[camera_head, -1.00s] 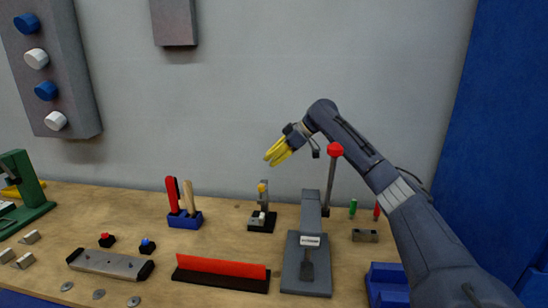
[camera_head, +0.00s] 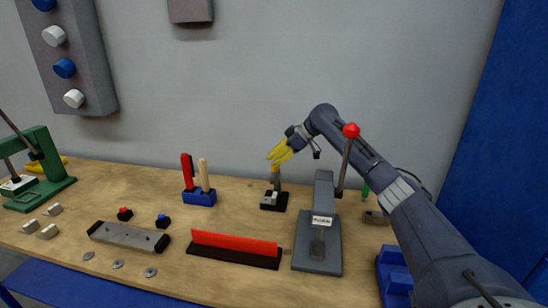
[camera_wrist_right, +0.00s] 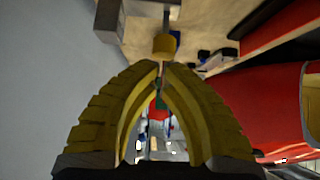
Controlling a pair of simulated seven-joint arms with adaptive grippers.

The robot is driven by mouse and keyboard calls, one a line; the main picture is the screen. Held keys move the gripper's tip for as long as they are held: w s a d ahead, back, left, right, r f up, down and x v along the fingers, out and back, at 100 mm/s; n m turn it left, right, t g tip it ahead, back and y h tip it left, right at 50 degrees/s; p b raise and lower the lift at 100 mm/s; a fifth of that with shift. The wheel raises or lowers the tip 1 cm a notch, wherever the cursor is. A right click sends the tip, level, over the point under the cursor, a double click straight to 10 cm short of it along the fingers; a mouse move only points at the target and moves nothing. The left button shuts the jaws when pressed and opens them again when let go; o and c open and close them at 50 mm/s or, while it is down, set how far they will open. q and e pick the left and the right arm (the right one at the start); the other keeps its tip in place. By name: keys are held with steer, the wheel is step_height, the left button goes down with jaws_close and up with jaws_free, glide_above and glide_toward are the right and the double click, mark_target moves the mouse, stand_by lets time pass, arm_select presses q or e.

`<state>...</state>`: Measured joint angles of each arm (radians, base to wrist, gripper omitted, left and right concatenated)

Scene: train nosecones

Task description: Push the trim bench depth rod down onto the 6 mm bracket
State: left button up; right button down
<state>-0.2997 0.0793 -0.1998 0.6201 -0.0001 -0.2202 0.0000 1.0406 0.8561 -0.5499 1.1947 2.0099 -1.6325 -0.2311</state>
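The trim bench depth gauge (camera_head: 273,201) stands at the middle back of the bench, with a black base, a grey post and a small light block that may be the bracket. Its depth rod carries a yellow cap, seen large in the wrist view (camera_wrist_right: 164,46). My right gripper (camera_head: 272,159) hangs just above the gauge, its yellow fingers pointing down and left. In the wrist view the fingertips (camera_wrist_right: 162,66) meet, with nothing visible between them, close to the cap. Contact cannot be told. My left gripper is out of view.
A grey press (camera_head: 318,250) with a red-knobbed lever stands right of the gauge. A blue holder (camera_head: 200,198) with red and tan handles is to the left. A green press (camera_head: 45,170) stands far left.

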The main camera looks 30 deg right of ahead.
mark_target(274, 178)
steer(key=shift+f, duration=1.3)
